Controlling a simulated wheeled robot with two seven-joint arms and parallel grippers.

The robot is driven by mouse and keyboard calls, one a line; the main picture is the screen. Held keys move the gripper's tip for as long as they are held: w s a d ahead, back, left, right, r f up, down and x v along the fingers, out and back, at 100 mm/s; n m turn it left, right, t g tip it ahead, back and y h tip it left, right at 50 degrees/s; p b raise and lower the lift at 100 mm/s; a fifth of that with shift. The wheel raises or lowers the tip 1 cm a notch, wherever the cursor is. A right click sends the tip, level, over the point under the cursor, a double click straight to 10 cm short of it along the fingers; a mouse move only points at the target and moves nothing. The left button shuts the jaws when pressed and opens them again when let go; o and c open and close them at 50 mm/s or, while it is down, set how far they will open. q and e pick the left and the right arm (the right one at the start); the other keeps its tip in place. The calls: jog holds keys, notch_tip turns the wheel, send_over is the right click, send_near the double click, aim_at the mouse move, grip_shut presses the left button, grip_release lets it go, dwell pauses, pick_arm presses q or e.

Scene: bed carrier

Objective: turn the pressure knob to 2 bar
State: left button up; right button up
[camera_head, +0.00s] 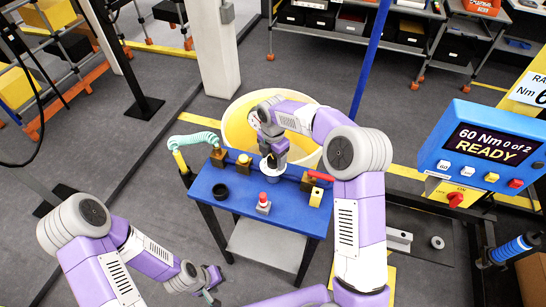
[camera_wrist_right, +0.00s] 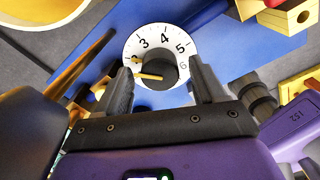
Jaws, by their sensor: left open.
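The pressure knob is a black knob (camera_wrist_right: 158,72) with a yellow pointer on a white dial, seen in the right wrist view. The numbers 3 to 6 are readable; the pointer points left, just below a small yellow mark on the rim. My right gripper (camera_wrist_right: 163,80) is open, with one finger on each side of the knob; I see gaps between the fingers and the knob. In the head view my right gripper (camera_head: 273,158) is over the white dial (camera_head: 267,166). My left gripper (camera_head: 211,286) is open and empty, low beside the blue table.
The blue table (camera_head: 226,207) also carries a red button (camera_head: 263,204), a black ring (camera_head: 220,191), a yellow block (camera_head: 316,197) and a red-handled part (camera_head: 320,176). A yellow round bin (camera_head: 235,128) stands behind. A blue panel (camera_head: 480,150) at right reads "60 Nm 0 of 2 READY".

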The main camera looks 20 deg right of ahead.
aim_at(273, 159)
jog(key=shift+r, duration=0.1)
notch_tip(273, 159, up, 7)
jog(key=shift+r+p, duration=0.2)
jog(key=shift+p, duration=0.15)
dwell(0.6)
